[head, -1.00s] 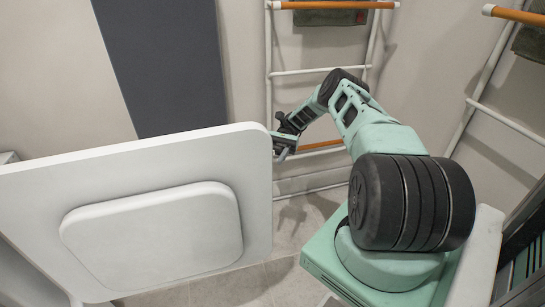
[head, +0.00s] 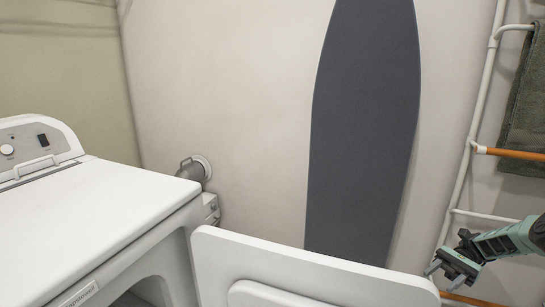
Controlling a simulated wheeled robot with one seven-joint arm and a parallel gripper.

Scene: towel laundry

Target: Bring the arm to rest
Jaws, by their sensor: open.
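My gripper (head: 447,269) shows at the lower right of the head view, at the end of my green arm (head: 508,240). Its fingers are apart and I see nothing between them. It is beside the right end of the open white machine door (head: 330,275) and in front of the towel rack. Most of my arm is cut off by the right edge of the picture.
A white dryer or washer (head: 95,215) stands at the left with its door open. A dark ironing board (head: 362,130) leans on the wall. A rack (head: 463,165) with orange and white bars holds a dark green towel (head: 525,105) at the right.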

